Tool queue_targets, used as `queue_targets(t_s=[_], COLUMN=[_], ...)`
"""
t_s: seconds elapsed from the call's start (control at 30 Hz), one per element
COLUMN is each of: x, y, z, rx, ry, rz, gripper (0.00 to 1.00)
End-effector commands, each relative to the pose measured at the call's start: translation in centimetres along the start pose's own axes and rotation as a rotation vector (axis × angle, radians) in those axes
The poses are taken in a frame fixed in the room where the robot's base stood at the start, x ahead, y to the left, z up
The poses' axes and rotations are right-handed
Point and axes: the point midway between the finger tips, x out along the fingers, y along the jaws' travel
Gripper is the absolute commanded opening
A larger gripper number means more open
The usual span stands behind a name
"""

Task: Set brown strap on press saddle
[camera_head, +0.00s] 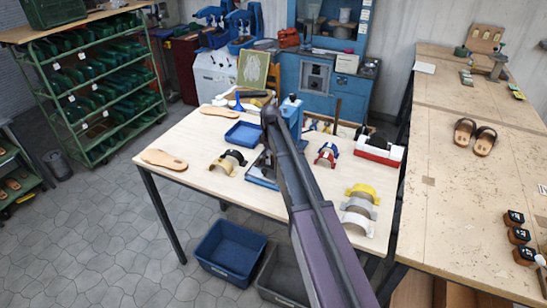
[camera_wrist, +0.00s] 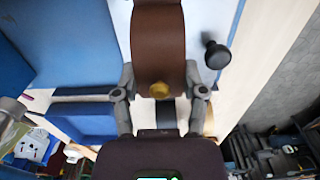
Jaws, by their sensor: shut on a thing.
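In the wrist view, my gripper (camera_wrist: 159,78) has its two grey fingers against either side of a brown strap (camera_wrist: 158,40). The strap is a curved band that runs up out of the top of that view. A gold-coloured round part (camera_wrist: 159,90) shows between the fingers. In the head view, a blue press (camera_head: 292,106) stands on the table, largely behind my arm, with part of its blue base (camera_head: 257,180) visible. My arm hides the fingertips and strap there. I cannot make out the saddle, or whether the strap touches it.

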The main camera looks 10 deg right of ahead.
Motion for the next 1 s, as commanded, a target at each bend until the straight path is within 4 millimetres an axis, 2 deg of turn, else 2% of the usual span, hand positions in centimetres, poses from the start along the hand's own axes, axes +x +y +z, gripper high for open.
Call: queue_targets(t_s=[0.97,1.0], x=[0.61,0.61], y=[-0.04,-0.04], z=[-0.04,-0.04], rx=[-0.001,-0.001], ry=[0.000,0.000], rz=[0.000,0.000], gripper=[0.26,0.58])
